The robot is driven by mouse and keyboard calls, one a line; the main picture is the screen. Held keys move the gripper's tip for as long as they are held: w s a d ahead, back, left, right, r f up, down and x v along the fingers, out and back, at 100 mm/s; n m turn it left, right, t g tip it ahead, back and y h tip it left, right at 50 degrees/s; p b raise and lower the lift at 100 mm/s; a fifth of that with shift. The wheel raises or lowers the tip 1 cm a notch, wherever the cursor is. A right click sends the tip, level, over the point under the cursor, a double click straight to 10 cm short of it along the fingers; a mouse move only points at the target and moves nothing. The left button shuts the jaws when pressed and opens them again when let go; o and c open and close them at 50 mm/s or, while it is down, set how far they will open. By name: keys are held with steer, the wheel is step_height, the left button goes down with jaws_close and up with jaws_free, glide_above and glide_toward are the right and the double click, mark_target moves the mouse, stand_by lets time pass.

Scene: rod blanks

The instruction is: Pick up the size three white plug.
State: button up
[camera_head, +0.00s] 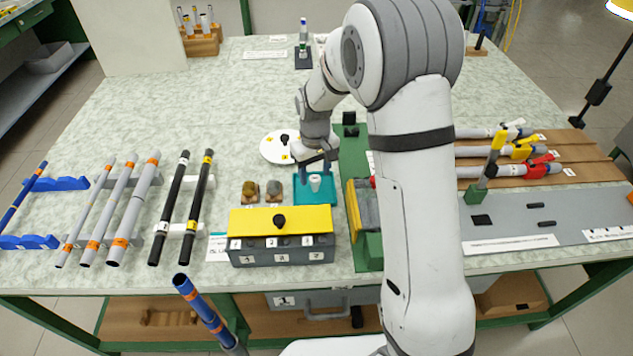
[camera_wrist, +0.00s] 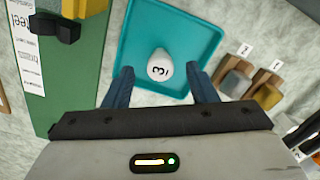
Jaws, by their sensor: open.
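The white plug (camera_wrist: 160,66) marked 3 stands in the teal tray (camera_wrist: 206,15) in the wrist view. In the head view the plug (camera_head: 315,183) shows as a small white piece in the teal tray (camera_head: 328,198), near the table's middle. My gripper (camera_wrist: 157,78) is open, with its two blue fingers pointing toward the tray. The plug lies between and slightly beyond the fingertips in the wrist view, and no contact shows. In the head view my gripper (camera_head: 316,165) is above the tray's back edge.
A grey box with a yellow lid (camera_head: 281,218) stands in front of the tray. Two small numbered blocks (camera_head: 262,189) are left of it. A green board (camera_head: 352,140) with a vise-like fixture is to the right. Rods on racks (camera_head: 125,205) fill the left.

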steer(key=shift+f, duration=0.7)
steer(key=shift+c, duration=0.4)
steer(key=c, duration=1)
steer(key=shift+r, duration=0.1)
